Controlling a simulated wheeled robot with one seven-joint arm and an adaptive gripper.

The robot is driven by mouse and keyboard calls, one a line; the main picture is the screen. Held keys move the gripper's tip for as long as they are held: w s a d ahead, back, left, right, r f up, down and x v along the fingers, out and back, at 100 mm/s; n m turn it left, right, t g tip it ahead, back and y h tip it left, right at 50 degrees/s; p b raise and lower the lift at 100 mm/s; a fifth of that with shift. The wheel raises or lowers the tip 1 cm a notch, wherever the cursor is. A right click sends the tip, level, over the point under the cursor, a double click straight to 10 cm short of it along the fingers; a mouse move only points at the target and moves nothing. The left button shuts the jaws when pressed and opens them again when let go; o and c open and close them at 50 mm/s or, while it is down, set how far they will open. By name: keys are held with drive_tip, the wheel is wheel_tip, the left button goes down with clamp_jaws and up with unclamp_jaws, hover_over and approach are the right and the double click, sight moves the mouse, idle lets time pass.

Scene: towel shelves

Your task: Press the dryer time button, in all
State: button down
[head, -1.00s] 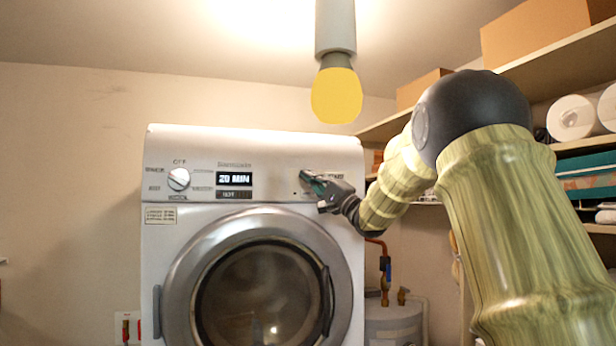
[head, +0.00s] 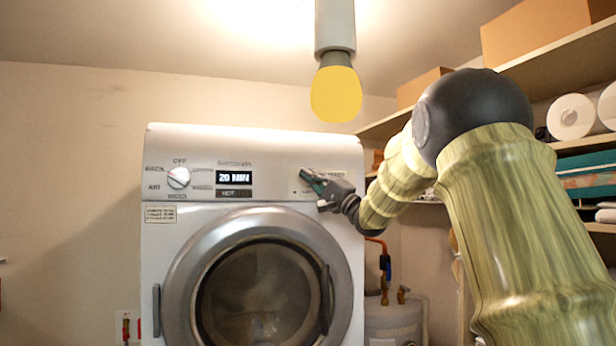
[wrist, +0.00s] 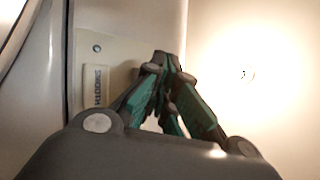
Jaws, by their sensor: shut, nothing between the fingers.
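The dryer (head: 210,150) stands in the middle of the head view, with a display (head: 234,178) that reads "20 MIN" above "HOT". A dial (head: 178,178) is at its left. My gripper (head: 306,175) is shut and empty, its tips at the button panel on the right of the dryer's front. The wrist view shows the green and black fingers (wrist: 163,66) together against or close to the panel; I cannot tell whether they touch. A small round button (wrist: 97,48) and a labelled strip (wrist: 96,86) show beside them. The fingers hide part of the panel.
The round door (head: 262,290) with its dark handle is below the panel. Shelves on the right hold cardboard boxes (head: 545,28) and white rolls (head: 571,117). A yellow bulb (head: 336,95) hangs above the dryer.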

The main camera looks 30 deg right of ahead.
drive_tip(key=shift+w+d+p, duration=0.15)
drive_tip(key=shift+w+p, duration=0.65)
idle(1.3)
drive_tip(key=shift+s, duration=0.2)
drive_tip(key=shift+s+a, duration=0.2)
drive_tip(key=shift+s, duration=0.5)
drive_tip(key=s, duration=0.2)
drive_tip(key=s+a+b, duration=0.1)
drive_tip(key=s, duration=0.2)
drive_tip(key=shift+a, duration=0.1)
idle(0.4)
drive_tip(key=shift+w, duration=0.15)
idle(0.5)
